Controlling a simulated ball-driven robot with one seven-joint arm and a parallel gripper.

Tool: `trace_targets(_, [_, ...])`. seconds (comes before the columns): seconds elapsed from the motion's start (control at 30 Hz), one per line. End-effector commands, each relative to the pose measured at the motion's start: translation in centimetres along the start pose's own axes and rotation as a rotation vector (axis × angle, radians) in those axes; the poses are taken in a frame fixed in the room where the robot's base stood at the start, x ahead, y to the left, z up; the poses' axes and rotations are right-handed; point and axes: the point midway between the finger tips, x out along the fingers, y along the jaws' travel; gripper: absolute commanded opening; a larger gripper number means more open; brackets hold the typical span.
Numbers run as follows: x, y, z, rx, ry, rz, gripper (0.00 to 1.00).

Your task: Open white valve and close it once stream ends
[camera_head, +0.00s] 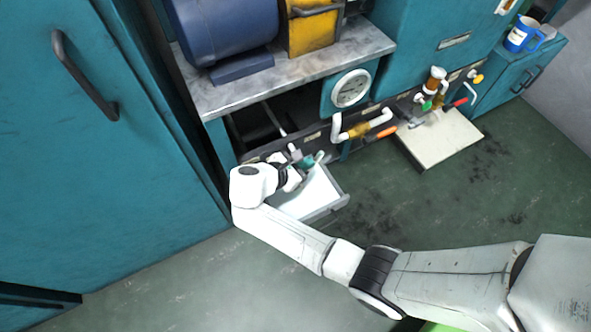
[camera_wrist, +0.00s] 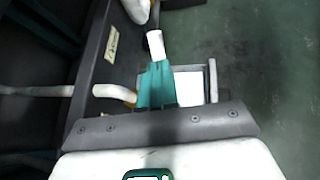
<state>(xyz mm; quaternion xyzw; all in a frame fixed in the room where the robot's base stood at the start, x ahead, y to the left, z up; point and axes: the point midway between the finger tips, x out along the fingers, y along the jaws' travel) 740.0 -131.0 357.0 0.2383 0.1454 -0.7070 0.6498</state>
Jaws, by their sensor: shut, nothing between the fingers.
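My gripper (camera_head: 308,161) is at the pipework on the lower left of the machine, over a pale drip tray (camera_head: 318,197). Its teal fingers (camera_wrist: 157,84) are shut, with nothing seen between them. A short white handle (camera_head: 320,156), likely the white valve's, shows right by the fingertips; in the wrist view its white end (camera_wrist: 155,43) lies just beyond them. I cannot tell whether they touch. The valve body is partly hidden by my gripper. I see no stream.
An orange-handled valve (camera_head: 381,133), a gauge (camera_head: 350,88) and a red-handled valve (camera_head: 460,102) are to the right. A second tray (camera_head: 440,138) sticks out there. A tall teal cabinet (camera_head: 100,130) stands close on the left. The stained floor (camera_head: 400,205) in front is open.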

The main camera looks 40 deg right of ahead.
Motion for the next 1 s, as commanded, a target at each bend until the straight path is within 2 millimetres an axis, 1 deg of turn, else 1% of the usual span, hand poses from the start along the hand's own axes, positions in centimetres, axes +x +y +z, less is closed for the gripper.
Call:
trace_targets(0.03, [0.5, 0.0, -0.1, 0.001, 0.000, -0.001, 0.00])
trace_targets(0.17, [0.8, 0.0, 0.0, 0.001, 0.001, 0.000, 0.00])
trace_targets(0.67, [0.8, 0.0, 0.4, 0.004, 0.017, -0.001, 0.00])
trace_targets(0.87, [1.1, -0.2, 1.0, 0.017, 0.086, -0.002, 0.00])
trace_targets(1.0, [1.8, -0.3, 1.5, 0.034, 0.170, -0.003, 0.00])
